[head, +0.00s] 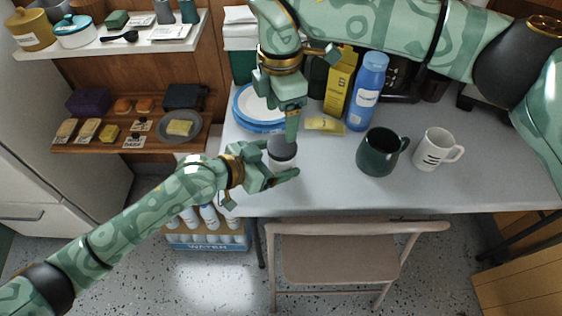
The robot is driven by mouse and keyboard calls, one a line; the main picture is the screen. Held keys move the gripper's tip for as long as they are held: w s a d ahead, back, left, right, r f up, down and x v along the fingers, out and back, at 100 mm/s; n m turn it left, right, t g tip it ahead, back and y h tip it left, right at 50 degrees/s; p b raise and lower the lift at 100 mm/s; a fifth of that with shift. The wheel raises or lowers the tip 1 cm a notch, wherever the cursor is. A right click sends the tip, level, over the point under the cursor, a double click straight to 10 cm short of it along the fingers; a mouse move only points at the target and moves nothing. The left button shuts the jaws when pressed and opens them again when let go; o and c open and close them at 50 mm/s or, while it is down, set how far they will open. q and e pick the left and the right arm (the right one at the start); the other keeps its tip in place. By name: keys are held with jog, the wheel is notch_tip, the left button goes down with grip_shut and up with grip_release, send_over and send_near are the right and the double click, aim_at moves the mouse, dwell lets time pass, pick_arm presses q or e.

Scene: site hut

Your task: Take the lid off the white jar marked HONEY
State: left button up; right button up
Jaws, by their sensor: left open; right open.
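A small jar (282,153) stands upright on the grey table, with a grey upper part, a dark band and a paler base. No HONEY marking can be read on it, and my grippers partly cover it. My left gripper (278,163) is open at the jar's lower left, with one finger reaching past its near side. I cannot tell whether it touches. My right gripper (291,122) is open and points down just above the jar's top. Its far finger is mostly hidden.
Right of the jar stand a dark green mug (377,155), a white mug (433,150), a blue bottle (366,92) and a yellow box (340,82). A yellow packet (325,125) and blue-rimmed plates (243,118) lie behind. A chair (340,258) stands at the front edge.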

pick_arm(q)
jog(key=shift+x, duration=0.9)
pick_arm(e)
jog(key=shift+d, duration=0.15)
pick_arm(q)
jog(key=shift+d, duration=0.1)
